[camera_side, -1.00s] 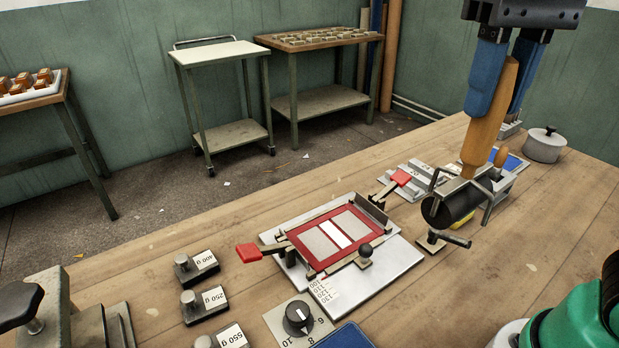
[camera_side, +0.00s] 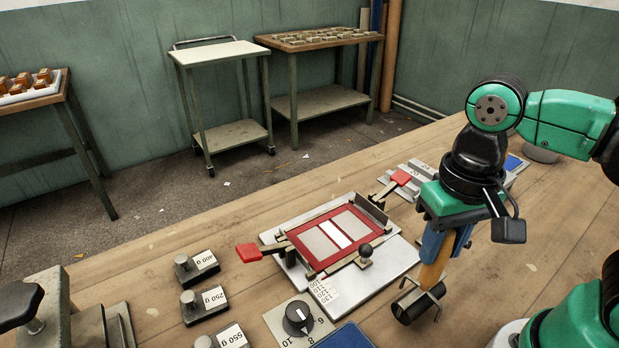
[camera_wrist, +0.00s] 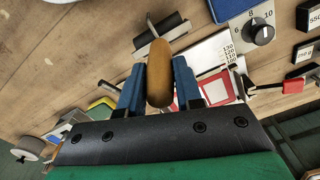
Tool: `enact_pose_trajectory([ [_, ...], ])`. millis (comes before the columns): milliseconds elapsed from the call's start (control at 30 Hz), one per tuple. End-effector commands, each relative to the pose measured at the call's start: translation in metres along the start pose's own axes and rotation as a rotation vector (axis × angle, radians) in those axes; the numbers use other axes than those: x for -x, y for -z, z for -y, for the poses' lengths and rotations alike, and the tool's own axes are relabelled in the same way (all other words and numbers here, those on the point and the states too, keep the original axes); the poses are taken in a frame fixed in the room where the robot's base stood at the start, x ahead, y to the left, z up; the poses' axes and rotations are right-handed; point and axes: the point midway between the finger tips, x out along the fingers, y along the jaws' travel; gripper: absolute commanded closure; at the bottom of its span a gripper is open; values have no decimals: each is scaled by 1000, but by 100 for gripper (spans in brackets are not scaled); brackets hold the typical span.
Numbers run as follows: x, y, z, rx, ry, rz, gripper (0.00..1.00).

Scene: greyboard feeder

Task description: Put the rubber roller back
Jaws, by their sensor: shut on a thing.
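The rubber roller (camera_side: 411,306) has a black cylinder, a wire frame and a wooden handle. My gripper (camera_side: 438,256) points down at the right of the bench, its blue fingers shut on the handle. In the wrist view the handle (camera_wrist: 159,80) stands between the two fingers of my gripper (camera_wrist: 160,72), and the black cylinder (camera_wrist: 162,32) lies beyond it. The cylinder is low over the bare wood, just right of the front corner of the metal plate. I cannot tell whether it touches the bench. My wrist hides the bench behind it in the side view.
A metal plate (camera_side: 385,275) with a red-framed fixture (camera_side: 316,244) and red-handled clamps lies left of the roller. A dial (camera_side: 298,318), a blue pad (camera_side: 345,337) and several labelled weights (camera_side: 205,303) are nearer the front. A pot (camera_side: 541,153) is partly hidden at the back right.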

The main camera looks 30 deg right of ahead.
Motion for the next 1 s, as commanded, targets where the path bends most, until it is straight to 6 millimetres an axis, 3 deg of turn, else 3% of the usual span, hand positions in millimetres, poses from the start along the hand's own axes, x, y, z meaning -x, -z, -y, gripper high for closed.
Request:
enact_pose_trajectory([
  [167,-16,0,0,0,0,0,100],
  [567,-21,0,0,0,0,0,100],
  [600,-21,0,0,0,0,0,65],
  [700,-21,0,0,0,0,0,39],
  [1000,-20,0,0,0,0,0,39],
])
